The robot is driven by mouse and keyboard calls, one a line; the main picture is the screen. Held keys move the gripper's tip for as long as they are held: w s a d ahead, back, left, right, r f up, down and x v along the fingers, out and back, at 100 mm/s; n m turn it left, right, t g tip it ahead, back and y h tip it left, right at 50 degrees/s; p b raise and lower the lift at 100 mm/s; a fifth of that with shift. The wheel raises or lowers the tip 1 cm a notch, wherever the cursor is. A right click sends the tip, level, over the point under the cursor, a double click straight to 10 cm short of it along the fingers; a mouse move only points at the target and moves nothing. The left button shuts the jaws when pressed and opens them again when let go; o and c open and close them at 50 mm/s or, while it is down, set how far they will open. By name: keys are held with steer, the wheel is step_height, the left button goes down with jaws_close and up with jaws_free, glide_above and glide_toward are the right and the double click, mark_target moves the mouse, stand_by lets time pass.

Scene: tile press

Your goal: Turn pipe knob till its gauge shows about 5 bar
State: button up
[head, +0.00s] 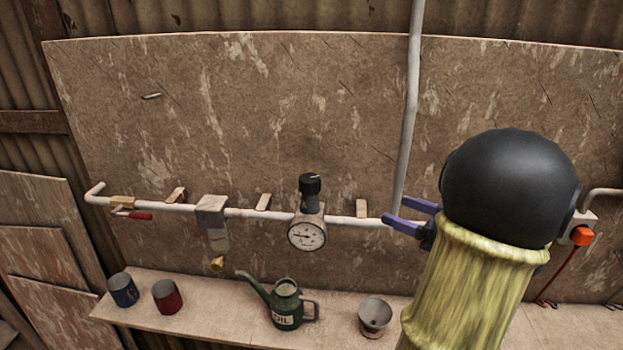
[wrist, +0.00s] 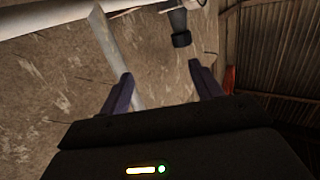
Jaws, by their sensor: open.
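The black pipe knob (head: 310,184) stands upright on top of the regulator on the white pipe. Its round white gauge (head: 306,235) hangs just below the pipe; the needle points left, but the numbers are too small to read. My gripper (head: 396,216) is open and empty, to the right of the knob and slightly lower in the head view, with its purple fingers pointing left. In the wrist view the black knob (wrist: 182,39) shows beyond and above the open fingers of my gripper (wrist: 160,84), apart from them.
A vertical pale pipe (head: 412,100) comes down near my fingers. A filter unit (head: 212,212) and red-handled valve (head: 138,216) sit left of the gauge.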

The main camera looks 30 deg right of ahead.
mark_target(319, 185)
steer(key=w+a+y+p, duration=0.1)
steer(key=w+a, duration=0.3)
steer(key=w, duration=0.1)
steer(key=w+a+n+y+p, duration=0.1)
steer(key=w+a+p, duration=0.1)
steer(key=w+a, duration=0.2)
steer(key=w+a+r+n+y+p, duration=0.1)
steer(key=w+a, duration=0.3)
steer(key=w, duration=0.4)
steer(key=shift+w+p, duration=0.25)
steer(key=shift+p, duration=0.3)
steer(key=shift+w+a, duration=0.2)
steer(key=shift+s, duration=0.1)
steer(key=shift+d, duration=0.15)
steer(key=c, duration=1)
